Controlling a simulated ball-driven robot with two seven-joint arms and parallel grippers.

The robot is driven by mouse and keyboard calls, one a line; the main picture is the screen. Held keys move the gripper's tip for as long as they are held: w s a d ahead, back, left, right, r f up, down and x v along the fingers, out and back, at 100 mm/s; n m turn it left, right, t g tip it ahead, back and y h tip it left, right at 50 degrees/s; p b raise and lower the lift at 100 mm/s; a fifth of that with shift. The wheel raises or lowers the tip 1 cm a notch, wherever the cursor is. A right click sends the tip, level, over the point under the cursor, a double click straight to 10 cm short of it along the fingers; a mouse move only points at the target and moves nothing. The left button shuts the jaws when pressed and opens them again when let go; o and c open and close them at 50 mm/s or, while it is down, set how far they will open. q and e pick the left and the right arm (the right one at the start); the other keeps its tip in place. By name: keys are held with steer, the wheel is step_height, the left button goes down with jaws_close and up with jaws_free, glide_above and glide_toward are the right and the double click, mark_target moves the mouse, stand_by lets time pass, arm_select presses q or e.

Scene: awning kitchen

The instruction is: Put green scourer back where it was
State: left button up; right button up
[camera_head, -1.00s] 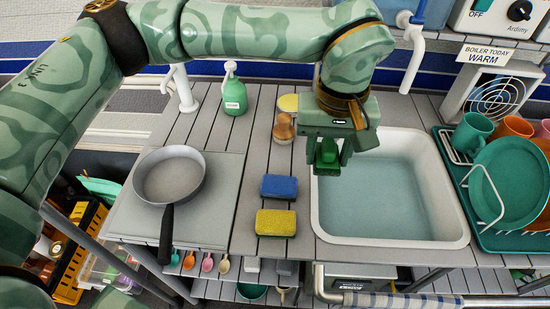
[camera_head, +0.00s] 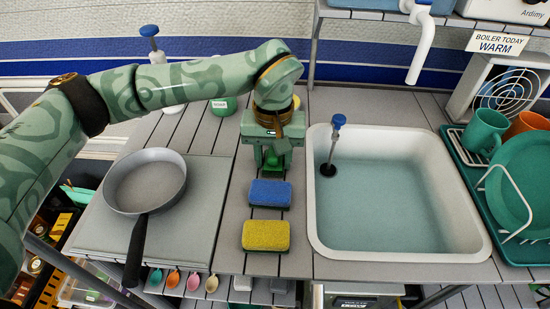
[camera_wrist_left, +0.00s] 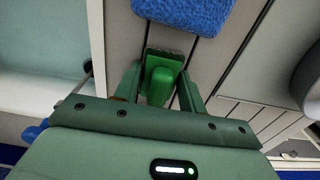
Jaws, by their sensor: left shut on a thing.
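The green scourer (camera_head: 272,161) is between the fingers of my left gripper (camera_head: 270,152), which is shut on it. It is just behind the blue sponge (camera_head: 270,193), over the slatted counter left of the sink. In the left wrist view the scourer (camera_wrist_left: 160,87) shows as a rounded green body with a dark, rough pad at its far end. The blue sponge (camera_wrist_left: 184,10) shows beyond it there, apart from it. I cannot tell whether the scourer touches the counter. My right gripper is not in view.
A yellow sponge (camera_head: 266,235) lies in front of the blue one. The sink (camera_head: 310,200) holds a blue-topped rod (camera_head: 335,148). A pan (camera_head: 145,182) sits at left, a green bottle (camera_head: 222,105) behind. A dish rack (camera_head: 466,160) stands at right.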

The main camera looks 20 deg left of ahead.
mark_target(274, 154)
arm_select(q)
steer(key=shift+s, duration=0.1)
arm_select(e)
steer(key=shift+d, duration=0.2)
arm_select(q)
steer(key=o, duration=1)
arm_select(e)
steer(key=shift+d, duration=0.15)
arm_select(q)
step_height(274, 154, up, 11)
steer(key=p, duration=0.4)
steer(key=shift+r, duration=0.15)
steer(key=shift+r+p, duration=0.35)
steer(key=shift+r, duration=0.15)
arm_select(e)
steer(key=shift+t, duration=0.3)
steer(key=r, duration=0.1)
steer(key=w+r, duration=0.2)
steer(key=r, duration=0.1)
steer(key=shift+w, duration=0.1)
